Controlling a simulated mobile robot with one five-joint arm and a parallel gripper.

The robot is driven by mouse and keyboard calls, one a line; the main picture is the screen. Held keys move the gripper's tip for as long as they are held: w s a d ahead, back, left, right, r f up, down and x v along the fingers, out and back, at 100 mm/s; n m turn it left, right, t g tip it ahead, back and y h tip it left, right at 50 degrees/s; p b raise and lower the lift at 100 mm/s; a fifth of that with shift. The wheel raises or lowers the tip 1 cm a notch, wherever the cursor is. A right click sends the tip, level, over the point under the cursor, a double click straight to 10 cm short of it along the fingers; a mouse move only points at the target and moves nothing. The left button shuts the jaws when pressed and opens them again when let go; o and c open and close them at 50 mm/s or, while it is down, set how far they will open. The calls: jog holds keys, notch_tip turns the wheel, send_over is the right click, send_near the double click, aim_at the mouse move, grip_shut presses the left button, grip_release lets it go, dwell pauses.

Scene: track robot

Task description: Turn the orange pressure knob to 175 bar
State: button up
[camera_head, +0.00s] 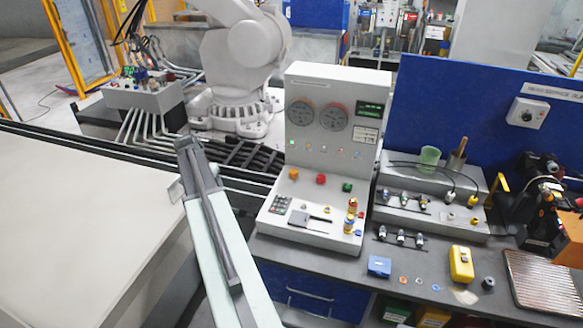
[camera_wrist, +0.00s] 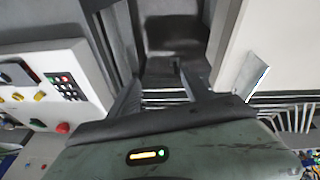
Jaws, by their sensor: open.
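An orange knob (camera_head: 293,174) sits at the back left of the pale control console's sloped panel (camera_head: 270,222), beside a red knob (camera_head: 320,179) and a green one (camera_head: 347,187). Its setting cannot be read from here. Two round gauges (camera_head: 302,115) and a green display (camera_head: 370,108) are on the upright panel; their values are too small to read. My gripper (camera_head: 182,165) is left of the console, apart from it, open and empty. The wrist view shows its dark fingers spread (camera_wrist: 165,40), with part of a console (camera_wrist: 60,60) at left; which knob there is the orange one is unclear.
A large pale surface (camera_head: 80,220) lies at left. Behind is a white robot arm (camera_head: 240,65). Right of the console, the bench holds a connector block (camera_head: 430,225), a yellow item (camera_head: 461,264) and a blue box (camera_head: 379,266). A blue panel (camera_head: 450,95) stands behind.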

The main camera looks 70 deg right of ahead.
jog(key=s+d+r+m+g, duration=0.1)
jog(key=s+d+m, duration=0.2)
jog(key=s+d, duration=0.45)
jog(key=s+d+r+m, duration=0.15)
jog(key=s+d, duration=0.35)
jog(key=d, duration=0.5)
jog(key=m+h+p, duration=0.1)
jog(key=m, duration=0.2)
send_near(294, 172)
jog(key=shift+g, duration=0.3)
jog(key=b+x, duration=0.2)
jog(key=x, duration=0.1)
jog(key=b+x, duration=0.5)
jog(key=shift+w+d+f, duration=0.2)
jog(key=shift+w+f, duration=0.15)
jog(key=shift+f, duration=0.05)
jog(key=shift+r, duration=0.15)
grip_shut()
